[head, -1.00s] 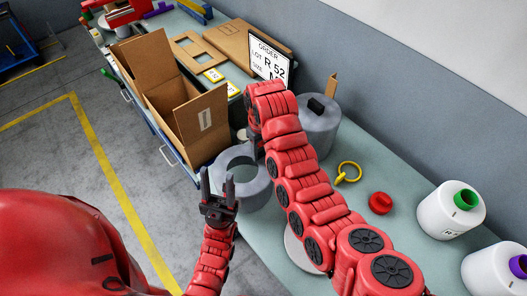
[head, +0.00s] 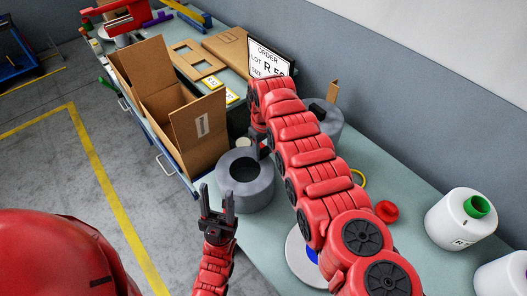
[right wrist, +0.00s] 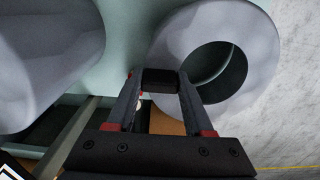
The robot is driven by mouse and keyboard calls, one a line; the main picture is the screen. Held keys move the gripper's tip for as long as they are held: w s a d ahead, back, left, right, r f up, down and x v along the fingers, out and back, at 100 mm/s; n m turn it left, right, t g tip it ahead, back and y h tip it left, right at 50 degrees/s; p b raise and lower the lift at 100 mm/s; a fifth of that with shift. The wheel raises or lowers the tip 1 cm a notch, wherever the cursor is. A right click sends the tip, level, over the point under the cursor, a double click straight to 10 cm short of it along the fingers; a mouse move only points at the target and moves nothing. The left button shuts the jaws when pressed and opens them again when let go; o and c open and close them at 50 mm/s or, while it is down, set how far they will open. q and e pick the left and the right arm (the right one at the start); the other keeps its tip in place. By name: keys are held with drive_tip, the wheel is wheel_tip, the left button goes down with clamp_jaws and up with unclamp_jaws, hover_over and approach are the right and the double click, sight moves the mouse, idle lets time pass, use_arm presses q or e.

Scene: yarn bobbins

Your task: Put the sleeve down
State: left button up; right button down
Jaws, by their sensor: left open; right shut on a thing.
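The sleeve, a thick grey ring (head: 236,199), is near the table's front edge, right of the open cardboard box in the head view. It also shows in the right wrist view (right wrist: 258,75), its dark hole facing the camera. My right gripper (right wrist: 160,82) is shut on a small black block at the sleeve's rim, which looks like its grip tab. In the head view my arm partly hides that gripper. I cannot tell whether the sleeve touches the table. My left gripper (head: 217,202) is open and empty, just in front of the sleeve.
The open cardboard box (head: 198,140) stands left of the sleeve. Another grey cylinder (head: 331,122) stands behind my right arm, near the order sign (head: 266,62).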

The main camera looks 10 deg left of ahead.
drive_tip(key=shift+f, duration=0.15)
drive_tip(key=shift+f, duration=0.15)
drive_tip(key=shift+c, duration=1.4)
unclamp_jaws()
drive_tip(key=shift+r+p, duration=0.35)
drive_tip(key=shift+r, duration=0.25)
wheel_tip(320, 180, up, 2)
drive_tip(key=shift+r+p, duration=0.25)
drive_tip(key=shift+p, duration=0.4)
wheel_tip(320, 180, up, 7)
drive_tip(key=b, duration=0.3)
drive_tip(key=shift+r+b, duration=0.2)
drive_tip(key=shift+b, duration=0.1)
drive_tip(key=shift+r, duration=0.6)
